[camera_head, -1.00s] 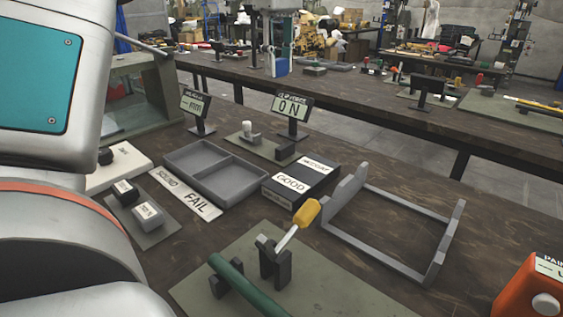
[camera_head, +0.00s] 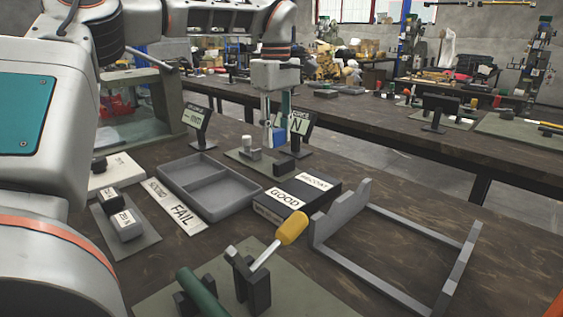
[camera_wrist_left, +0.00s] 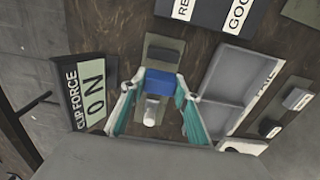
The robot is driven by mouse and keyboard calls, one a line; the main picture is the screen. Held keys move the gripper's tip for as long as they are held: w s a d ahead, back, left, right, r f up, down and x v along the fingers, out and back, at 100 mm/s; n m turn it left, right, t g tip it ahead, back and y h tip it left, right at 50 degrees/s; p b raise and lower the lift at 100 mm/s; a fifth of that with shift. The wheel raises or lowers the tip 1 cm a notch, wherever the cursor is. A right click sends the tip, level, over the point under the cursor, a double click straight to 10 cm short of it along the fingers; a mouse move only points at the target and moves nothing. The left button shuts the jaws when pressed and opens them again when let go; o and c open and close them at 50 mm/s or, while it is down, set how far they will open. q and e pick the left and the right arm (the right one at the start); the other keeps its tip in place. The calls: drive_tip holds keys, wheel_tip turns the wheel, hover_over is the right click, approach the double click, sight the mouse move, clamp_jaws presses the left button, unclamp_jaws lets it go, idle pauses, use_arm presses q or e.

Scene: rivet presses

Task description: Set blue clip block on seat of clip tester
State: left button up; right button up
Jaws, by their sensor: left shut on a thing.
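My left gripper (camera_head: 275,132) hangs from above over the clip tester and is shut on the blue clip block (camera_head: 281,136). In the left wrist view the blue clip block (camera_wrist_left: 161,82) sits between the fingertips. The clip tester has an olive base plate (camera_head: 240,155), a white knob (camera_head: 248,141) on a grey piece, and a dark block (camera_head: 286,158). From the wrist, the blue block lies between the dark block (camera_wrist_left: 164,55) and the white knob (camera_wrist_left: 151,112). The seat under the block is hidden, and I cannot tell whether they touch. My right gripper is not in view.
The clip force display (camera_head: 299,130) stands close behind the tester, with another display (camera_head: 197,125) to its left. A grey two-part tray (camera_head: 215,185), a FAIL plate (camera_head: 174,207) and a GOOD box (camera_head: 297,193) lie nearer. A grey frame (camera_head: 395,240) stands at right.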

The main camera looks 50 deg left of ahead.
use_arm(q)
wheel_tip(320, 180, down, 2)
drive_tip(key=shift+f, duration=0.5)
wheel_tip(320, 180, down, 3)
drive_tip(key=shift+r+b, duration=0.1)
drive_tip(key=shift+b, duration=0.45)
drive_tip(key=shift+f, duration=0.35)
drive_tip(key=shift+c, duration=0.5)
drive_tip(key=shift+r, duration=0.2)
drive_tip(key=shift+f, duration=0.15)
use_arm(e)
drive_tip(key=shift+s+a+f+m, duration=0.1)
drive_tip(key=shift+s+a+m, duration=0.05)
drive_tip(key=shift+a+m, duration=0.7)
use_arm(q)
drive_tip(key=o, duration=1.1)
drive_tip(key=shift+f, duration=0.1)
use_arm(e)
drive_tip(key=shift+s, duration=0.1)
